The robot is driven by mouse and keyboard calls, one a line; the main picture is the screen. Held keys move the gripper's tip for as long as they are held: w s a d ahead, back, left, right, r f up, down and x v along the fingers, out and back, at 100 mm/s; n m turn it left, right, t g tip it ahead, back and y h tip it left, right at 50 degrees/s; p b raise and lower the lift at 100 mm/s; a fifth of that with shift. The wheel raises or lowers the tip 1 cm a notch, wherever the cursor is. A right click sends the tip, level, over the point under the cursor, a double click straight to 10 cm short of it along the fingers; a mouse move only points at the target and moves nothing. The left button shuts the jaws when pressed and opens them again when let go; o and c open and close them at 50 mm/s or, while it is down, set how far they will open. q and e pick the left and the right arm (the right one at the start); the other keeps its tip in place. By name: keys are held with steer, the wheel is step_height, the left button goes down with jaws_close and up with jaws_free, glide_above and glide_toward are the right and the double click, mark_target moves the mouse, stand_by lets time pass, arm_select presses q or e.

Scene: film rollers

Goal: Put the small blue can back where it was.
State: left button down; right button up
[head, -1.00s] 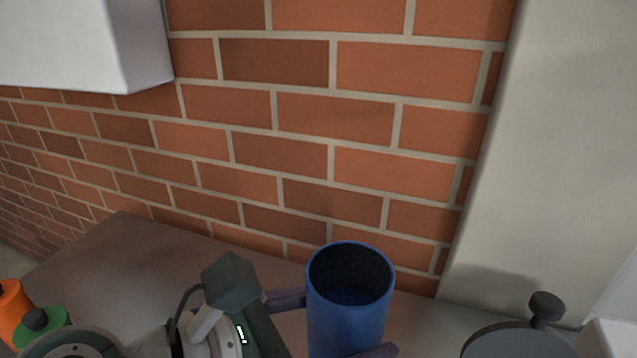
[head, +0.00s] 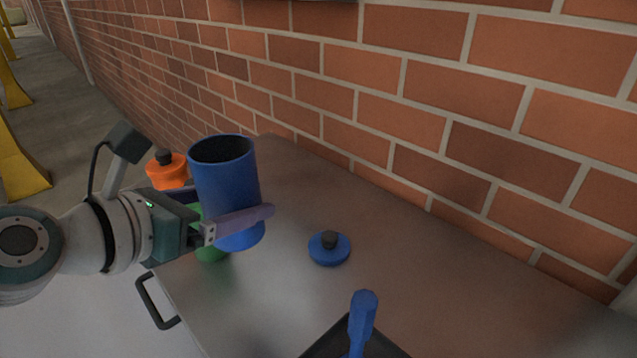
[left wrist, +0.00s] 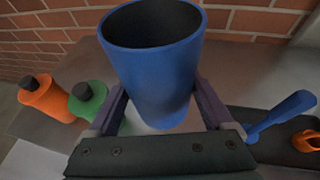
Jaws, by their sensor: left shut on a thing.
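The small blue can (head: 226,182) is upright and open at the top, with a dark inside. My left gripper (head: 240,218) is shut on it, with one finger across its near side. In the left wrist view the can (left wrist: 160,75) stands between the two fingers (left wrist: 165,105). It looks held above the table, though its height is hard to tell. A round blue lid (head: 329,250) with a black knob lies on the table to the right of the can. My right gripper is not in view.
An orange container (head: 167,172) and a green one (head: 211,252), partly hidden, stand behind and below my left gripper. The grey table (head: 420,260) is clear along the brick wall.

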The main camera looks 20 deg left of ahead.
arm_select(q)
step_height(320, 180, down, 11)
steer(key=b, duration=0.6)
step_height(320, 180, down, 4)
steer(key=b, duration=0.3)
steer(key=shift+f, duration=0.1)
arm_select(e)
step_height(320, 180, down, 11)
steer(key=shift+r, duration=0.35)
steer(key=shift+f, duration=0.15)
arm_select(q)
jaws_free()
